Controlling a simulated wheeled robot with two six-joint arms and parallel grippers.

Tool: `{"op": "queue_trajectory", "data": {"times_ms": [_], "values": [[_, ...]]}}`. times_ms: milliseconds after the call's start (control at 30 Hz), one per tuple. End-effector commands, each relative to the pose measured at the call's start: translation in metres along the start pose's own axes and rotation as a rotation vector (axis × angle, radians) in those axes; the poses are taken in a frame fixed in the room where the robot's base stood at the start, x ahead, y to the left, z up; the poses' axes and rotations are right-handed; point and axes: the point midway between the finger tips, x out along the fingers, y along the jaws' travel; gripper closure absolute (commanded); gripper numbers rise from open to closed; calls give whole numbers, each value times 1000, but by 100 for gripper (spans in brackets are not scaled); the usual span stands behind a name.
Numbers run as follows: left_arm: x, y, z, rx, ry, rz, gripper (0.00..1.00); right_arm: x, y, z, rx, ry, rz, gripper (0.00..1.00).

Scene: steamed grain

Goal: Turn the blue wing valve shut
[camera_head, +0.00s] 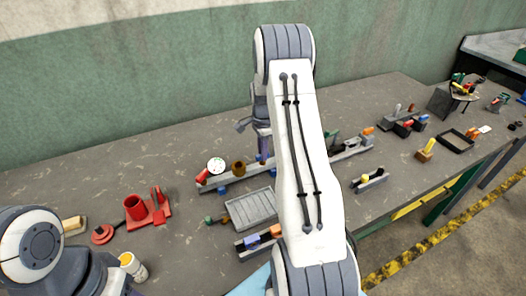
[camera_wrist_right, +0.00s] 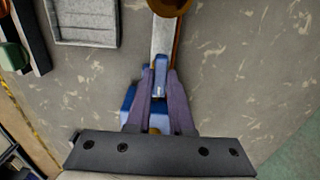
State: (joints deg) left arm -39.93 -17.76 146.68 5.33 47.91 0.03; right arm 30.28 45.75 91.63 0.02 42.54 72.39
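The blue wing valve (camera_wrist_right: 160,76) sits on a pale rail (camera_wrist_right: 162,38), and one blue wing shows between my fingertips in the right wrist view. More blue shows left of the fingers (camera_wrist_right: 129,101). My right gripper (camera_wrist_right: 161,85) has both fingers close on either side of that wing and looks shut on it. In the head view, my right gripper (camera_head: 262,140) points down at the rail (camera_head: 232,180) behind my right arm. The arm hides part of the rail, and the valve is hardly visible there. My left gripper is out of view; only my left arm shows at lower left.
A round white gauge (camera_head: 216,165) and a brown-gold fitting (camera_head: 238,169) stand on the rail. A grey tray (camera_head: 251,208) lies in front. Several small fixtures are at right. The table's back left is clear.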

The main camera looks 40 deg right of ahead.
Motion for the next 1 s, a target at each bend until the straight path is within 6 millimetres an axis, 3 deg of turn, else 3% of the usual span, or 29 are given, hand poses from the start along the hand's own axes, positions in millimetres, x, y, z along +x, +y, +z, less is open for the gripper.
{"op": "queue_trajectory", "data": {"times_ms": [467,1000], "values": [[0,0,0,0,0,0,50,0,0,0,-132,-1,3,100],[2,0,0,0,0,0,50,0,0,0,-621,-1,2,100]]}}
